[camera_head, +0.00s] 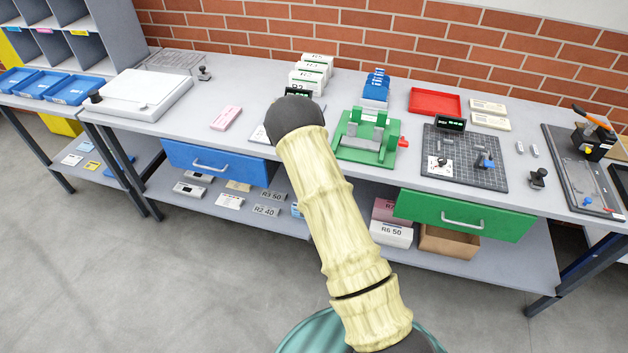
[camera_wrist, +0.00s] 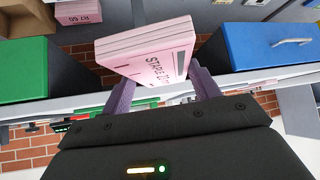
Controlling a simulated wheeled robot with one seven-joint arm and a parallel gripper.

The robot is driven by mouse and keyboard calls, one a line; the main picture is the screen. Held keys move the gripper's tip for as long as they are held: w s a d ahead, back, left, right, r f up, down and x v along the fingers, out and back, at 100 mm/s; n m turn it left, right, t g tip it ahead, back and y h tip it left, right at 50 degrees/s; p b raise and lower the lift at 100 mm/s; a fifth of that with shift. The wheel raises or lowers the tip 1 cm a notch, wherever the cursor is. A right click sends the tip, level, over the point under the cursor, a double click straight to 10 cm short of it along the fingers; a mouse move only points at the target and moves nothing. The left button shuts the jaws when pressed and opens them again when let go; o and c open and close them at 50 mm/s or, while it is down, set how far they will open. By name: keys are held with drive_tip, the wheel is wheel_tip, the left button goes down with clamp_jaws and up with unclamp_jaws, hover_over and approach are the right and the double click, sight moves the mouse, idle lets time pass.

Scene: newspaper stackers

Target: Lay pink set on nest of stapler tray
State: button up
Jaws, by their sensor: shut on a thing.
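The pink set (camera_wrist: 150,50) is a pink layered block with dark lettering that appears to read "STAPLE" on its face. My gripper (camera_wrist: 163,84) is shut on it, with a purple finger at each side, and holds it in the air in front of the bench. In the head view my arm hides the gripper and the set. The stapler tray (camera_head: 573,188) is a long dark tray at the right end of the bench. A black and orange stapler stands at its far end. I cannot make out its nest clearly.
A green fixture (camera_head: 366,150), a dark grid board (camera_head: 462,172) and a red tray (camera_head: 434,101) are on the bench. A small black knob (camera_head: 538,178) stands left of the stapler tray. Another pink block (camera_head: 225,118) lies at left. Green (camera_head: 463,216) and blue (camera_head: 218,163) drawer fronts face me.

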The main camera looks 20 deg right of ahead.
drive_tip(key=s+a+f+n+y+b, duration=0.1)
drive_tip(key=s+a+f+b, duration=0.1)
drive_tip(key=s+f, duration=0.3)
drive_tip(key=s+a+f+n+y+b, duration=0.1)
drive_tip(key=s+a+f, duration=0.3)
drive_tip(key=f, duration=0.7)
drive_tip(key=s+n+b, duration=0.1)
drive_tip(key=s, duration=0.1)
drive_tip(key=shift+s+a, duration=0.2)
drive_tip(key=shift+s, duration=0.1)
drive_tip(key=shift+f, duration=0.1)
